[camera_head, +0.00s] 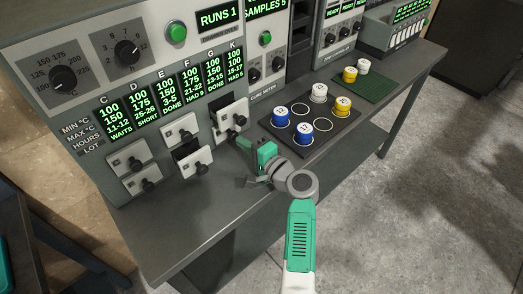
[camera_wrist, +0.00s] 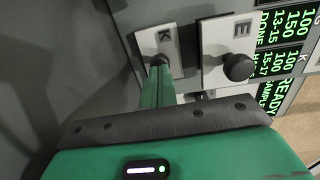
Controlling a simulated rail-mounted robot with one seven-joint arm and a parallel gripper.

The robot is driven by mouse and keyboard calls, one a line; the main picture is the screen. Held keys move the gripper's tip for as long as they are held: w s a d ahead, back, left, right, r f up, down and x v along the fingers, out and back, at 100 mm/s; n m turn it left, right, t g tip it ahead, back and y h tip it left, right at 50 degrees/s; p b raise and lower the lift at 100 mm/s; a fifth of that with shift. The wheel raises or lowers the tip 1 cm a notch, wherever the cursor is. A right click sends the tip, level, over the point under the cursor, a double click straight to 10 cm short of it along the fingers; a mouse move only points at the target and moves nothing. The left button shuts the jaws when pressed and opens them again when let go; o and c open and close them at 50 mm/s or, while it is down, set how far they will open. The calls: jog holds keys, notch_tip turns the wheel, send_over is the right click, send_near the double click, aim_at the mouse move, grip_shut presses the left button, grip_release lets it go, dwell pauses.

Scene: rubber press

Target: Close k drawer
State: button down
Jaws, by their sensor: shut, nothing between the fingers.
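The K drawer (camera_wrist: 147,43) has a pale front marked K and a dark round knob. In the wrist view it sits just beyond my gripper (camera_wrist: 161,69). My green fingers are together and empty, with their tips at the knob; I cannot tell whether they touch it. In the head view my gripper (camera_head: 242,144) reaches in from the right to the lower drawer of the right column (camera_head: 219,136), which is partly hidden. The K front looks set further back than the drawer beside it; whether it is fully flush is unclear.
A neighbouring drawer (camera_wrist: 212,72) with a large knob stands out close beside K. Another lower drawer (camera_head: 195,163) in the middle column is pulled out. A dark tray (camera_head: 333,128) with blue-, yellow- and white-marked pots lies to the right. The front counter (camera_head: 205,215) is clear.

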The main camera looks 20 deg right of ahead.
jog(key=p+v, duration=0.3)
jog(key=v, duration=1)
jog(key=shift+d, duration=0.1)
jog(key=shift+w, duration=0.1)
